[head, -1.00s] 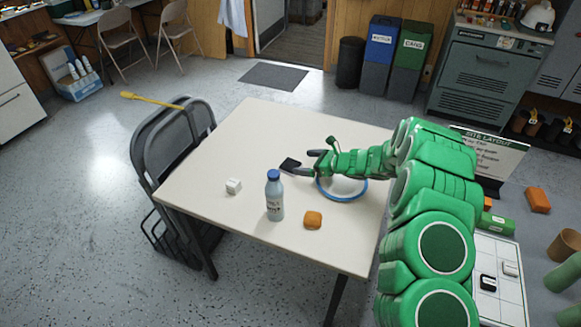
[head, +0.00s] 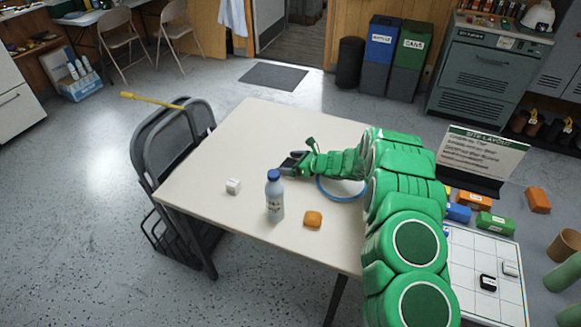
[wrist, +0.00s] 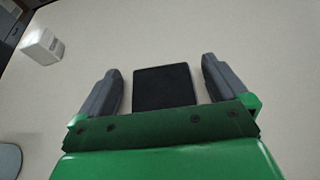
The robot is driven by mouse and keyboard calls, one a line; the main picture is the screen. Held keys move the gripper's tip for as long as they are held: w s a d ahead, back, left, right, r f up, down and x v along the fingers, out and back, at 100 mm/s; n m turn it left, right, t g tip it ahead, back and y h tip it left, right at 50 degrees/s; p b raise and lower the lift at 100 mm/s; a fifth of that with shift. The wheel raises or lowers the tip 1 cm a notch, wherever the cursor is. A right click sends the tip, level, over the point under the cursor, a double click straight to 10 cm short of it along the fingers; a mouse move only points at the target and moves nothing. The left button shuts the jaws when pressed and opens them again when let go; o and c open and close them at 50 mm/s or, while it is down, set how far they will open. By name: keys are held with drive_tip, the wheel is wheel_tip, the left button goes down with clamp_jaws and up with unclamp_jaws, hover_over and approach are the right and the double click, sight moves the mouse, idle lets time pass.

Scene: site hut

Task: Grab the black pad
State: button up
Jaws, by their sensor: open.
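The black pad (wrist: 165,87) is a flat dark square lying on the white table (head: 225,150). In the wrist view it lies between the two grey fingers of my gripper (wrist: 161,85), with a gap on each side; its near edge is hidden behind the green gripper body. My gripper is open and holds nothing. In the head view my gripper (head: 291,161) is low over the table, behind the bottle, and the pad is mostly hidden by the fingers.
A bottle with a blue cap (head: 274,198) stands close in front of my gripper. A blue ring (head: 343,195) lies under my arm. The table's far left is clear.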

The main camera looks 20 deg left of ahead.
drive_tip(key=shift+a+f, duration=0.1)
drive_tip(key=shift+a, duration=0.05)
drive_tip(key=c, duration=1)
drive_tip(key=shift+r, duration=0.8)
drive_tip(key=s+d+r, duration=0.2)
drive_tip(key=s+r, duration=0.1)
drive_tip(key=s, duration=0.1)
drive_tip(key=s+d+r, duration=0.3)
drive_tip(key=r, duration=0.1)
drive_tip(key=s+d+r, duration=0.2)
drive_tip(key=s+r, duration=0.2)
drive_tip(key=shift+s+d+r, duration=0.25)
drive_tip(key=shift+s+d, duration=0.05)
drive_tip(key=shift+d, duration=0.05)
